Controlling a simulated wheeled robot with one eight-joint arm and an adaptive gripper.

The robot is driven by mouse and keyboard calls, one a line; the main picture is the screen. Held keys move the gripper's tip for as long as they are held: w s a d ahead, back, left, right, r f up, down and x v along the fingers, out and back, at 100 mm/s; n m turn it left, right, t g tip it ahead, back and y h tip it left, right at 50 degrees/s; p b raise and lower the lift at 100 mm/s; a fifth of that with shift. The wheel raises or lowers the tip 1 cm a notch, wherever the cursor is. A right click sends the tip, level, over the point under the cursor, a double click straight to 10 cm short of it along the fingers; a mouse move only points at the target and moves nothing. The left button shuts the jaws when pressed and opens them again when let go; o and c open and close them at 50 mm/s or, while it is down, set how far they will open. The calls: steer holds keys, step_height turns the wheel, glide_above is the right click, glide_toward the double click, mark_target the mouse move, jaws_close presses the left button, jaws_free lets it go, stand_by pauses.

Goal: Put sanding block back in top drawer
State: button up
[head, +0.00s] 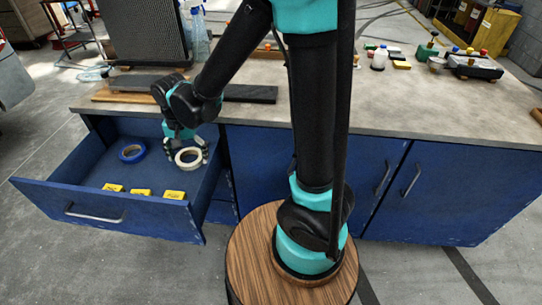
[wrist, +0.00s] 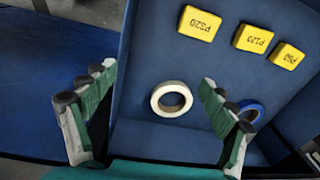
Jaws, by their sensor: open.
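The top drawer (head: 125,215) is pulled open from the blue cabinet. Three yellow blocks with black print lie in it near its front: one (head: 113,188), one (head: 140,192) and one (head: 174,194). In the wrist view they read like P520 (wrist: 200,23), P120 (wrist: 254,38) and P60 (wrist: 287,55). My gripper (head: 187,152) is over the right side of the drawer, open and pointing down. In the wrist view its spread fingers (wrist: 153,80) hold nothing, with a cream tape roll (wrist: 157,104) showing between them. Another small yellow piece (head: 401,65) lies on the worktop; I cannot tell what it is.
A blue tape roll (head: 132,145) lies in the drawer left of the cream one. Dark and wooden boards (head: 250,94) lie on the worktop (head: 330,105) above the drawer. The drawer's middle floor is clear.

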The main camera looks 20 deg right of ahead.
steer(key=s+d+n+t, duration=0.1)
steer(key=s+d, duration=0.2)
steer(key=d, duration=1.1)
steer(key=s+d+n+t, duration=0.2)
steer(key=s+d, duration=0.2)
steer(key=d, duration=1)
steer(key=shift+f+n+t+h, duration=0.3)
steer(key=shift+a, duration=0.15)
